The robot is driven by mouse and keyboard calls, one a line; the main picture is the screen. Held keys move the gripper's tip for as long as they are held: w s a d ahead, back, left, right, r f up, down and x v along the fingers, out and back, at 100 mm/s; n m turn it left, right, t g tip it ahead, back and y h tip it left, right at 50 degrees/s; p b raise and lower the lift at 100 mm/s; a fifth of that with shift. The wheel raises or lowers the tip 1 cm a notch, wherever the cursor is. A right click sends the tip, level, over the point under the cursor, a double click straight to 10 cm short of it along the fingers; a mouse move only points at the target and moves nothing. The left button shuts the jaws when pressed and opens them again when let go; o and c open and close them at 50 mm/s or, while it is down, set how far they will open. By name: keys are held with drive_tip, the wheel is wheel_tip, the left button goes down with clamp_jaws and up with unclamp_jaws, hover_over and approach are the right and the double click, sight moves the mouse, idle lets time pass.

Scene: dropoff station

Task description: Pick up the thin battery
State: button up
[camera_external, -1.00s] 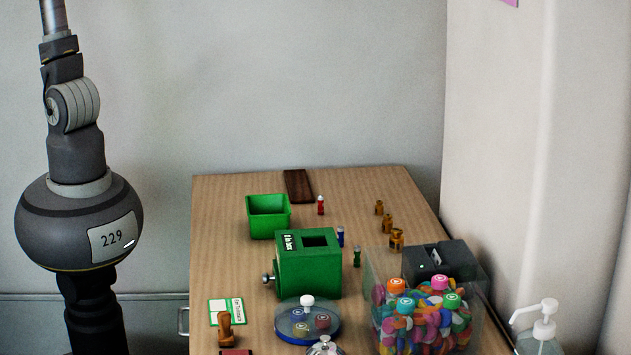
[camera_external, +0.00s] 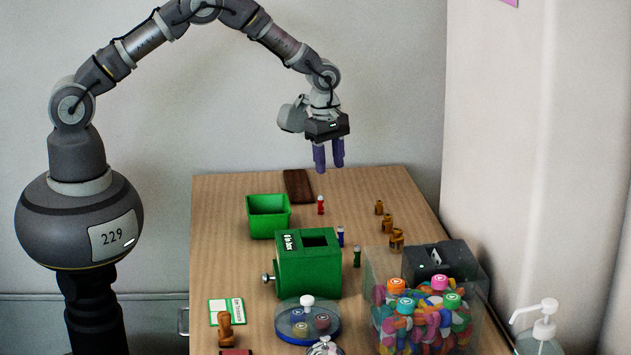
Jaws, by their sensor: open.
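Three small batteries stand upright on the table: a red one (camera_external: 320,205) near the green open bin, a blue one (camera_external: 340,236) beside the green box, and a green one (camera_external: 357,257) to the right of that box. At this size I cannot tell which is the thinnest. My gripper (camera_external: 328,167) points down with its two purple fingers apart and empty. In the picture it is above the red battery, near the back of the table; its exact height is unclear.
The green bin (camera_external: 268,225) and green box (camera_external: 308,270) with a side knob stand left of the batteries. Brass weights (camera_external: 387,223) stand to the right. A clear container (camera_external: 425,312) of colourful pieces is at front right. A dark brown block (camera_external: 298,186) lies at the back.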

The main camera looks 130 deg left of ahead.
drive_tip(key=n, duration=0.2)
hover_over(321, 195)
drive_tip(key=shift+h, duration=0.3)
drive_tip(key=f, duration=0.4)
drive_tip(key=shift+s+f, duration=0.3)
drive_tip(key=shift+s, duration=0.05)
drive_tip(key=f+b, duration=0.1)
drive_tip(key=f, duration=0.1)
drive_tip(key=f+b, duration=0.1)
drive_tip(key=f, duration=0.2)
drive_tip(key=f+b, duration=0.2)
drive_tip(key=shift+w+f, duration=0.2)
drive_tip(key=shift+w, duration=0.1)
clamp_jaws()
